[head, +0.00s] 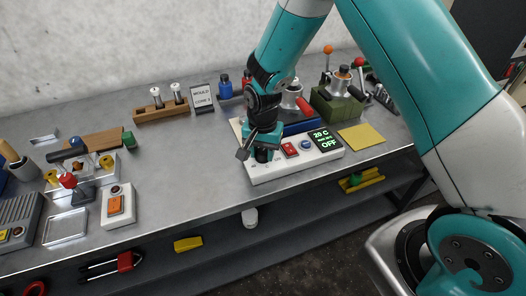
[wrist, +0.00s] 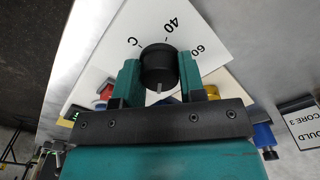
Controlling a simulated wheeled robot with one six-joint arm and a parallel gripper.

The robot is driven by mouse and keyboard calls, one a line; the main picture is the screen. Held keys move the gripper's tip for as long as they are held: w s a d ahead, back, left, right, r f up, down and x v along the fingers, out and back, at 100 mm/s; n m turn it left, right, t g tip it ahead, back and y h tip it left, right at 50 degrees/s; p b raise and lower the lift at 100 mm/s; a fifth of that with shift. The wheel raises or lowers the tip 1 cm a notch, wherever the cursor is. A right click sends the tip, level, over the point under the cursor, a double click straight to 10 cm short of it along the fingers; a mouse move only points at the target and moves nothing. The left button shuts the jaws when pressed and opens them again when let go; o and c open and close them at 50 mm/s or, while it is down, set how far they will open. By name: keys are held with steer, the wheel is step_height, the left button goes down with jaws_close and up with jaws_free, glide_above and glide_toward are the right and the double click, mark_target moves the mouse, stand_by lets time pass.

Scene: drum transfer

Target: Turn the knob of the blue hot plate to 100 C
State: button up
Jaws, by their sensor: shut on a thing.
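The blue hot plate (head: 270,173) stands on the bench, with a white control panel at its front. Its display (head: 326,139) reads 20 C at the top and OFF at the bottom; the small middle line is not clear. A red button and a blue-white button sit left of the display. My gripper (head: 262,153) is at the panel's left end. In the wrist view its two teal fingers are shut on the black knob (wrist: 158,62), one on each side. The scale shows C, 40 and 60 around the knob. A pale pointer line shows on the knob's lower side in that view; higher scale marks are hidden.
A yellow pad (head: 361,136) lies right of the hot plate. A green block with a metal pot (head: 337,105) stands behind it. A MOULD CORE sign (head: 202,98) and a wooden rack (head: 160,113) are behind left.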

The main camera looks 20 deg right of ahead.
mark_target(263, 151)
steer(key=shift+w+m, duration=0.1)
steer(key=shift+m, duration=0.5)
steer(key=o, duration=0.9)
step_height(263, 151, up, 18)
steer(key=shift+f+b, duration=0.25)
steer(key=shift+b, duration=0.85)
steer(key=s+a+r+n+y, duration=0.1)
steer(key=s+r+n, duration=0.1)
steer(key=s+n, duration=0.3)
steer(key=s+a+r+n+y, duration=0.1)
steer(key=s+n, duration=0.4)
steer(key=s, duration=0.6)
steer(key=s+a+r+n+y, duration=0.2)
steer(key=s+n, duration=0.3)
steer(key=s, duration=0.4)
steer(key=shift+a+r+n, duration=0.25)
steer(key=shift+r+n, duration=0.15)
steer(key=shift+r, duration=0.15)
